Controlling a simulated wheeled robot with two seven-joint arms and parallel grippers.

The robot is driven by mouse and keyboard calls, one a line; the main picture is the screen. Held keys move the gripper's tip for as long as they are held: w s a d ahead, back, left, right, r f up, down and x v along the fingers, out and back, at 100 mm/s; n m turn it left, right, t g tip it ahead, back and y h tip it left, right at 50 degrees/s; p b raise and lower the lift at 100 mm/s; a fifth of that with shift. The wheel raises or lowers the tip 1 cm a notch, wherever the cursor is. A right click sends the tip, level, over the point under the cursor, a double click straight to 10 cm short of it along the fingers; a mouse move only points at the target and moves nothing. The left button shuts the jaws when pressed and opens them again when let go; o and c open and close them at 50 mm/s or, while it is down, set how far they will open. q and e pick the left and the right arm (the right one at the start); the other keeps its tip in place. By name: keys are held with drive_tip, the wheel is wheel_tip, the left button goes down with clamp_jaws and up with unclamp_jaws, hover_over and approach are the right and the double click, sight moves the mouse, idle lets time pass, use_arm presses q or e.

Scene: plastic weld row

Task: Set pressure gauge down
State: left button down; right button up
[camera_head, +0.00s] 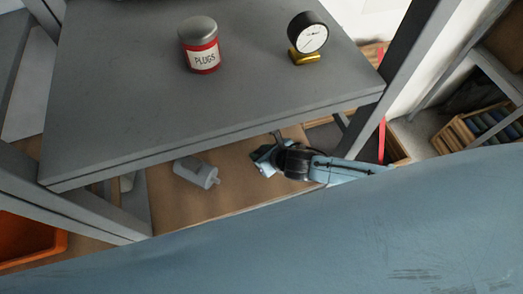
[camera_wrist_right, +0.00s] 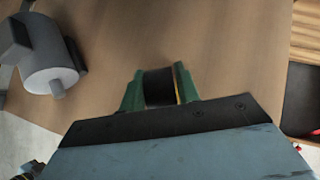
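My right gripper (camera_head: 264,160) is over the brown lower board, below the front edge of the grey shelf. In the right wrist view its green fingers (camera_wrist_right: 160,90) are closed on a black round body with a thin brass-coloured edge. This looks like a pressure gauge (camera_wrist_right: 159,87); its dial is hidden. Another pressure gauge (camera_head: 308,38), with a black rim, white dial and brass base, stands upright on the grey shelf at the right. It is apart from my gripper. My left gripper is not in view.
A red and grey PLUGS tin (camera_head: 201,46) stands on the grey shelf (camera_head: 130,90). A grey cylindrical part (camera_head: 196,171) lies on the brown board (camera_head: 235,185), left of my gripper; it also shows in the wrist view (camera_wrist_right: 48,55). Bare board lies between them.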

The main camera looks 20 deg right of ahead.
drive_tip(key=o, duration=0.3)
drive_tip(key=shift+r, duration=0.1)
drive_tip(key=shift+r, duration=0.25)
drive_tip(key=p+v, duration=0.1)
drive_tip(key=v, duration=1)
drive_tip(key=shift+s+d+r, duration=0.2)
drive_tip(key=shift+s, duration=0.1)
